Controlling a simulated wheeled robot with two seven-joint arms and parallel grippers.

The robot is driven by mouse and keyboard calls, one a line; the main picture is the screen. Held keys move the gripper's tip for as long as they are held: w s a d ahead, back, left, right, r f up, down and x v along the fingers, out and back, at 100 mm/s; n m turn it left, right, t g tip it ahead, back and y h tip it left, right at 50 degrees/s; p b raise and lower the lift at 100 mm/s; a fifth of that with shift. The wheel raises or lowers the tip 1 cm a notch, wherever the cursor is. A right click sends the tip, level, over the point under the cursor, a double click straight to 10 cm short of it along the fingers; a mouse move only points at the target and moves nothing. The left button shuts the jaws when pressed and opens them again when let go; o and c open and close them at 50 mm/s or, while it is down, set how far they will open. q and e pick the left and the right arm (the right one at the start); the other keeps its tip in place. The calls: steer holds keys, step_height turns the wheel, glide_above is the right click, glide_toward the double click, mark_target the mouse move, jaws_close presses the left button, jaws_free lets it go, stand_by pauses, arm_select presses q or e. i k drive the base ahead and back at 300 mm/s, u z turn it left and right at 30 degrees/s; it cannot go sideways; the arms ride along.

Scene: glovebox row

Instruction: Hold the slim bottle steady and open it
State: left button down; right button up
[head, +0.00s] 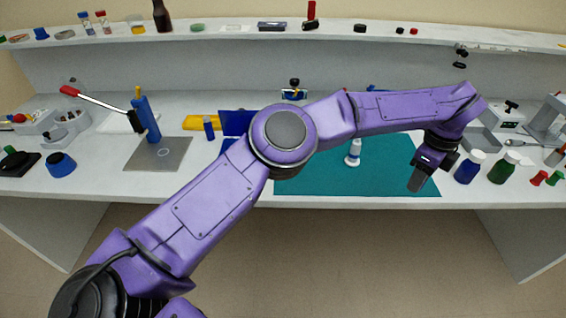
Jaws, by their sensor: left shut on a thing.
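A small white bottle (353,153) stands upright on the teal mat (310,178). It is narrow at the top, and the arm passes just above and behind it in the picture; I cannot tell whether a cap is on it. My left gripper (417,182) points down over the right part of the mat, to the right of the bottle and apart from it. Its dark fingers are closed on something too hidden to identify. My right gripper is out of view.
Blue (469,167) and green (503,167) white-capped bottles stand close to the right of my left gripper. A lever press (147,118) stands on a grey plate at left. A back shelf (350,34) carries small items. My left arm hides the bench middle.

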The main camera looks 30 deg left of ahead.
mark_target(352, 160)
steer(key=z, duration=2.9)
steer(key=k, duration=1.65)
steer(key=u, duration=2.25)
